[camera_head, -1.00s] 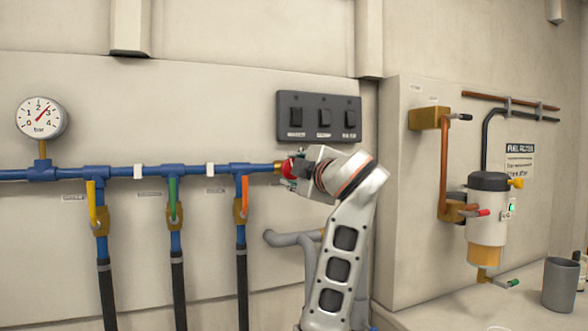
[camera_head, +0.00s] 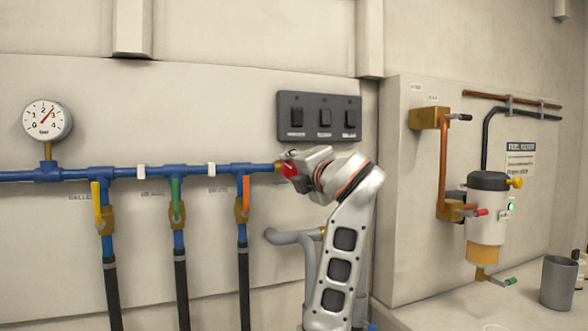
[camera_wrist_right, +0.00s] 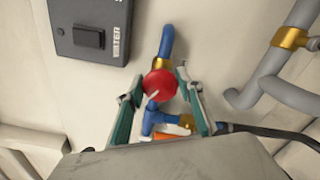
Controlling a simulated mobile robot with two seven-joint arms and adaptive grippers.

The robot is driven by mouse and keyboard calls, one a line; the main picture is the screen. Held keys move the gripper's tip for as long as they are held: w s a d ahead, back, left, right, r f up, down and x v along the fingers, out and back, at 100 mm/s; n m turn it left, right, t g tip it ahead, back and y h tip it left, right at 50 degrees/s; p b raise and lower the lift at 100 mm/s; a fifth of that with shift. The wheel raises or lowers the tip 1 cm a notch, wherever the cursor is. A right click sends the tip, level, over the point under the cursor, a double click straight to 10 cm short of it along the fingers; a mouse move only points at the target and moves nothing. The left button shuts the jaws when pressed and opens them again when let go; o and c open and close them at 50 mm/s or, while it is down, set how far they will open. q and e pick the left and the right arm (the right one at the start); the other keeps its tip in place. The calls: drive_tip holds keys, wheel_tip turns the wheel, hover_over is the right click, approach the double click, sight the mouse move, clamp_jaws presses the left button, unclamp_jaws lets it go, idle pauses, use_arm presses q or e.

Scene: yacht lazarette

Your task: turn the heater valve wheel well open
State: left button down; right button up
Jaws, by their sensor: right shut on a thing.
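The red valve wheel (camera_head: 289,170) sits at the right end of the blue pipe, by a brass fitting. It also shows in the right wrist view (camera_wrist_right: 160,83), round and with a pale line on its face. My right gripper (camera_head: 293,163) is at the wheel, reaching in from the right, and hides part of it. In the right wrist view its green-padded fingers (camera_wrist_right: 162,95) stand on either side of the wheel, shut on it. My left gripper is not in view.
The blue pipe (camera_head: 120,173) carries branches with yellow, green and orange levers left of the wheel. A dark switch panel (camera_head: 318,118) is just above my right gripper. Grey pipes (camera_head: 285,237) run below. A fuel filter (camera_head: 487,215) hangs on the right wall.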

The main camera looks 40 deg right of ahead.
idle(0.3)
drive_tip(key=o, duration=1.1)
drive_tip(key=v, duration=1.2)
drive_tip(key=shift+f, duration=0.1)
